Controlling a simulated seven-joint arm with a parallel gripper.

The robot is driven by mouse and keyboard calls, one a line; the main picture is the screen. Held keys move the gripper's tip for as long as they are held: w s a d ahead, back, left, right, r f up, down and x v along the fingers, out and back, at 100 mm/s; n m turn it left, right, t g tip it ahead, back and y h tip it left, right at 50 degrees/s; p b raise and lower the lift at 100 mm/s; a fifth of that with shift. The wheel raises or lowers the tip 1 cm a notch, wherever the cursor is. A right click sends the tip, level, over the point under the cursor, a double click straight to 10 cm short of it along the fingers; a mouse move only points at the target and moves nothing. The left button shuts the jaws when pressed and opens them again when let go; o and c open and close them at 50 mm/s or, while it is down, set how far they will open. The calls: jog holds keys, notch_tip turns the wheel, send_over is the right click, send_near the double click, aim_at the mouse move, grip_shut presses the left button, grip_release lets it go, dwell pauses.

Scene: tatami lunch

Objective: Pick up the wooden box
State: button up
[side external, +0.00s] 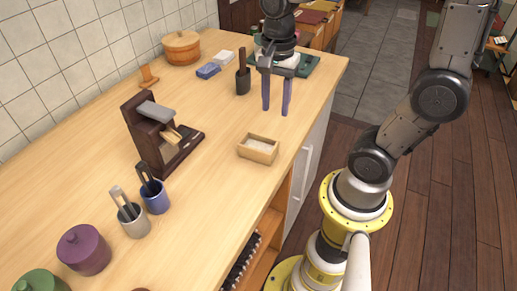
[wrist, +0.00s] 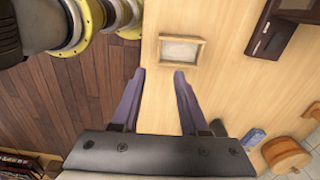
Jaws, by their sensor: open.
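The small wooden box (side external: 259,149) is open-topped and pale, with whitish contents, and sits upright on the counter near its right edge. It also shows in the wrist view (wrist: 181,51), just beyond my fingertips. My gripper (side external: 276,110) is open and empty, its two purple-grey fingers pointing down. In the side view it is farther back along the counter than the box and above the counter. In the wrist view my gripper (wrist: 159,72) has its fingers spread, with the box ahead and slightly right, apart from both.
A dark wooden stand (side external: 150,135) is left of the box. Two cups with utensils, a blue one (side external: 155,199) and a grey one (side external: 134,224), stand nearer. A dark mortar (side external: 243,83) and blue block (side external: 208,71) are behind. The counter (side external: 215,165) around the box is clear.

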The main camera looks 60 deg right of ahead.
send_over(274, 147)
jog(key=f, duration=0.8)
jog(key=shift+s+a, duration=0.1)
jog(key=shift+a, duration=0.1)
jog(key=shift+d+f, duration=0.2)
jog(key=shift+f, duration=2.5)
grip_shut()
